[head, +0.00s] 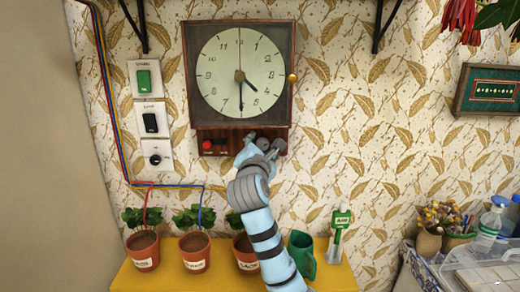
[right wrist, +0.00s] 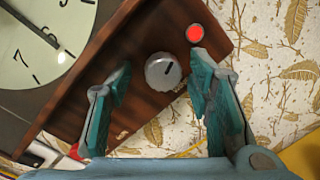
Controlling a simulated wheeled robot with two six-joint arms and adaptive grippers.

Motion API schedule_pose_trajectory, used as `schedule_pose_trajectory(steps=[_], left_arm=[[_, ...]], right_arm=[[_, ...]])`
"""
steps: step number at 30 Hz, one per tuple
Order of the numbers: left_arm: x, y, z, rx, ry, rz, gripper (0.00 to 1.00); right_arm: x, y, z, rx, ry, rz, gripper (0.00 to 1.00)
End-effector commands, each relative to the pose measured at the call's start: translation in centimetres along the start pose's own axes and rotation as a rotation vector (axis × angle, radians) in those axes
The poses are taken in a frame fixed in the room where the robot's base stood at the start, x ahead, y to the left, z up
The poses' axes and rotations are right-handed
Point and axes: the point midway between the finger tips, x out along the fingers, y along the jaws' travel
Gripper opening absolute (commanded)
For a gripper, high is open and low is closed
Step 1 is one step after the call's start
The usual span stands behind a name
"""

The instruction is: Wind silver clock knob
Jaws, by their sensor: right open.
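The wall clock (head: 240,75) hangs in the upper middle of the head view, with a dark wooden panel (right wrist: 135,100) below its face. The silver knob (right wrist: 163,70), round with a dark pointer mark, sits on this panel in the right wrist view. My right gripper (head: 262,148) is at the panel in the head view and covers much of its right part. In the right wrist view its teal fingers are open, one on each side of the knob, with visible gaps. Whether the fingertips reach the knob's depth is unclear. My left gripper is not in view.
A red light (right wrist: 195,33) sits beside the knob, and a red button (head: 207,145) at the panel's left. Wall switches (head: 150,118) are left of the clock.

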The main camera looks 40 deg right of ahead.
Motion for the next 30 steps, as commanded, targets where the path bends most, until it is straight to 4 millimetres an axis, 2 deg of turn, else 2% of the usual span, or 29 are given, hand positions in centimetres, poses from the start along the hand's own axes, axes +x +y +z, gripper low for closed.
schedule_pose_trajectory(steps=[2, 10, 20, 30], left_arm=[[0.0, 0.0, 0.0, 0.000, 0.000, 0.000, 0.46], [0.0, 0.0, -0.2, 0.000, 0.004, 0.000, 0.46], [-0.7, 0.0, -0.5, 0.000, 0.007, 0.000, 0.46], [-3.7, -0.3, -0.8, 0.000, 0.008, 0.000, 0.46]], right_arm=[[0.0, -0.1, 0.2, 0.000, -0.002, -0.002, 0.44], [0.0, -0.2, 0.1, -0.001, -0.002, -0.003, 0.01], [0.0, 0.0, 0.0, 0.032, 0.005, -0.006, 0.00], [0.0, 0.2, 0.1, 0.226, 0.025, -0.025, 0.00]])
